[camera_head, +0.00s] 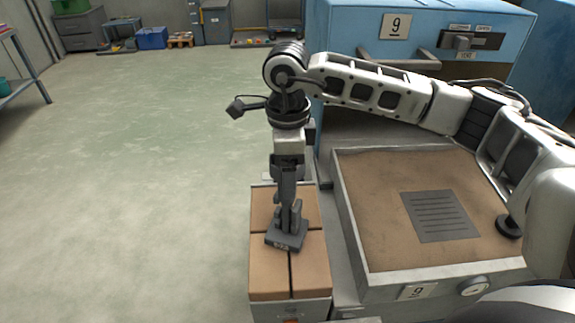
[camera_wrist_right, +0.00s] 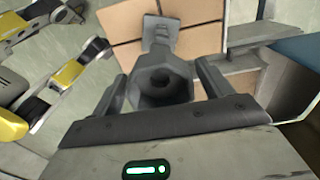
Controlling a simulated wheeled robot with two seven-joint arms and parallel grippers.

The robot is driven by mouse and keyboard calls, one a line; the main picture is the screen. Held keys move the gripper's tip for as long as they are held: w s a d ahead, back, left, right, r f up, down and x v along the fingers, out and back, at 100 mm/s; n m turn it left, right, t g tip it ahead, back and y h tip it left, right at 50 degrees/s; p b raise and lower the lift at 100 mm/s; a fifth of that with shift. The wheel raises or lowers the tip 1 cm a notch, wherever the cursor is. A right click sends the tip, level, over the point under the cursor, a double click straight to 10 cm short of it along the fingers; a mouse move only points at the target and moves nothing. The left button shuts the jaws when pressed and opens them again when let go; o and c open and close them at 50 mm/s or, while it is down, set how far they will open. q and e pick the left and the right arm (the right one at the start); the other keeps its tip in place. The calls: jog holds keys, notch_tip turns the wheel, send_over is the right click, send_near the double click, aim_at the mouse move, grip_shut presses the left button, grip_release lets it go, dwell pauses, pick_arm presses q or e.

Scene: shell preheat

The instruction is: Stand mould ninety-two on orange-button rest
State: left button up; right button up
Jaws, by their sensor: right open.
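A dark grey mould (camera_head: 287,236) stands upright on a brick-topped rest (camera_head: 308,277), near the middle of the top across the brick joints. Its base plate bears a small label that I cannot read surely. A bit of orange (camera_head: 291,321) shows on the rest's front at the picture's bottom edge. My right gripper (camera_head: 288,198) points down over the mould's upper part. In the right wrist view its open fingers (camera_wrist_right: 162,88) are on either side of the mould's hollow top (camera_wrist_right: 161,80), with gaps visible.
Right of the rest stands a sand-filled tray (camera_head: 350,235) with a dark grate (camera_head: 440,216), a gauge and a label 9. A blue cabinet (camera_head: 345,30) marked 9 is behind. Open floor (camera_head: 140,180) lies to the left.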

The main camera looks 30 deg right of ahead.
notch_tip(320, 180, up, 12)
jog(key=b, duration=0.1)
jog(key=shift+r, duration=0.2)
dwell(0.6)
